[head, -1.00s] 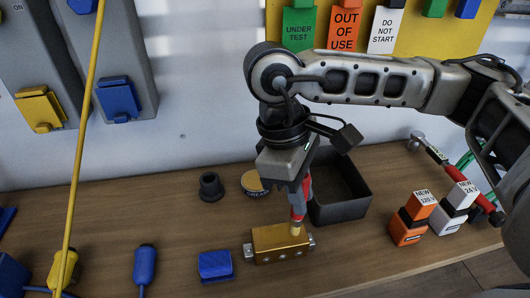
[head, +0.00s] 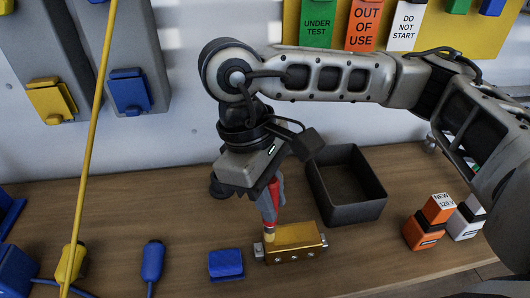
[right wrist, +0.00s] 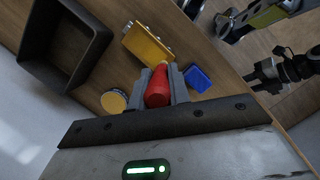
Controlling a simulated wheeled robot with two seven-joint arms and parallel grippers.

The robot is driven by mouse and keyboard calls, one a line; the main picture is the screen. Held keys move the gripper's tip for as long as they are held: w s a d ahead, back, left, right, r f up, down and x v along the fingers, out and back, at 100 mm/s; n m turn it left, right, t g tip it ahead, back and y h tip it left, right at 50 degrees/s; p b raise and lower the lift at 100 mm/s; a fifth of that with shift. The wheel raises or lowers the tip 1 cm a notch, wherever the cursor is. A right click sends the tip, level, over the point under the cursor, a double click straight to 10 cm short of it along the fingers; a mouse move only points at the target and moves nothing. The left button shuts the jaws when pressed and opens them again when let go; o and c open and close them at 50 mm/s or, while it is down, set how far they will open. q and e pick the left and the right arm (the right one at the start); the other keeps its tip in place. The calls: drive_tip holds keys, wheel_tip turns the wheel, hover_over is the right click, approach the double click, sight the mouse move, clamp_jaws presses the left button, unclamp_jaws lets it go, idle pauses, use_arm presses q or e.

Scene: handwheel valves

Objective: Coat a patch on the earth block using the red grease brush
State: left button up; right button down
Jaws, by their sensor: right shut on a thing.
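The earth block (head: 297,244) is a brass block with grey bolts at its ends, on the wooden bench; it also shows in the right wrist view (right wrist: 149,45). My right gripper (head: 270,196) is shut on the red grease brush (head: 268,214), which points down. The brush's tip is at the left end of the block in the head view; I cannot tell whether it touches. In the right wrist view the red handle (right wrist: 157,90) sits between the fingers. The round grease tin (right wrist: 113,101) shows there beside the brush, but my gripper hides it in the head view.
A blue block (head: 226,264) sits left of the earth block. An open black bin (head: 347,208) stands behind it. Orange and white labelled blocks (head: 426,232) stand at the right. A yellow cord (head: 88,150) crosses the left side.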

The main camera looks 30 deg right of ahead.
sight(273, 181)
wheel_tip(273, 181, up, 4)
drive_tip(key=shift+s+d+f+p, duration=0.1)
drive_tip(key=shift+f+p, duration=0.05)
drive_tip(key=shift+p, duration=0.4)
drive_tip(key=shift+r+p, duration=0.3)
drive_tip(key=shift+r, duration=0.4)
wheel_tip(273, 181, up, 2)
drive_tip(key=shift+r+p, duration=0.25)
drive_tip(key=shift+p, duration=0.5)
drive_tip(key=shift+r, duration=0.35)
use_arm(q)
drive_tip(key=shift+a+r, duration=0.3)
drive_tip(key=shift+r, duration=0.25)
drive_tip(key=shift+a+r, duration=0.25)
drive_tip(key=shift+r, duration=0.25)
drive_tip(key=shift+s+f, duration=0.1)
drive_tip(key=shift+s, duration=0.15)
